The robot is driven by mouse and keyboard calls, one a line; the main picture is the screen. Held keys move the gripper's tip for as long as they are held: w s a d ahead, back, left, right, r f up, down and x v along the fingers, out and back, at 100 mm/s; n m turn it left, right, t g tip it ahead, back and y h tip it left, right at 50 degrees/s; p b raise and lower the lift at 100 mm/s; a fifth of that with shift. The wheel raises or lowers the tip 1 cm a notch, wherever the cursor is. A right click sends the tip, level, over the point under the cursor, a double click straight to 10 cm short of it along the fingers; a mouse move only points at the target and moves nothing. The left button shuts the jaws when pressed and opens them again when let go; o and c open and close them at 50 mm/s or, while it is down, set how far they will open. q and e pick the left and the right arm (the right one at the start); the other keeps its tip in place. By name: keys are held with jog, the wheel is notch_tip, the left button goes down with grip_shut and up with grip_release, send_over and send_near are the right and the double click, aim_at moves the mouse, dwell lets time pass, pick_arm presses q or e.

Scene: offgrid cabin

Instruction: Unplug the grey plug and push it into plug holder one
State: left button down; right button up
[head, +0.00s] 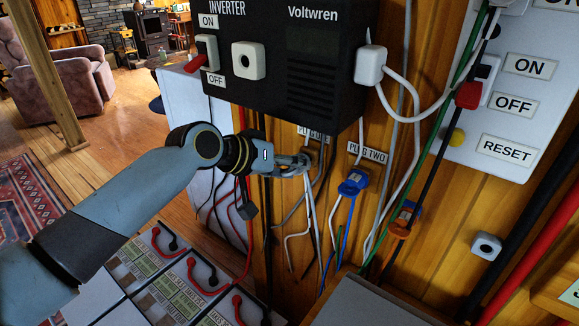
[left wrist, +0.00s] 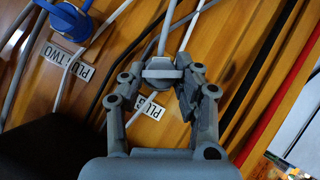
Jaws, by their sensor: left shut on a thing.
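My left gripper (head: 303,163) is at the wooden wall below the inverter, just under the PLUG ONE label (head: 312,133). In the left wrist view its two fingers (left wrist: 163,88) are closed on the grey plug (left wrist: 162,70), and a light grey cable runs up from the plug. The PLUG ONE label (left wrist: 150,106) is partly covered by a finger there. The fingers hide most of plug holder one, so I cannot tell how far the plug sits in it. The black inverter (head: 290,50) hangs above. My right gripper is not in view.
A blue plug (head: 352,183) sits under the PLUG TWO label (head: 367,153), right of the gripper. An orange plug (head: 404,220) is farther right. Several loose cables hang close around the gripper. A white plug (head: 371,64) is in the inverter's right side. Batteries (head: 190,285) stand below.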

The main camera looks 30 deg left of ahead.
pick_arm(q)
jog(key=shift+w+d, duration=0.15)
jog(key=shift+w, duration=0.65)
jog(key=c, duration=0.9)
grip_release()
jog(key=v, duration=1.2)
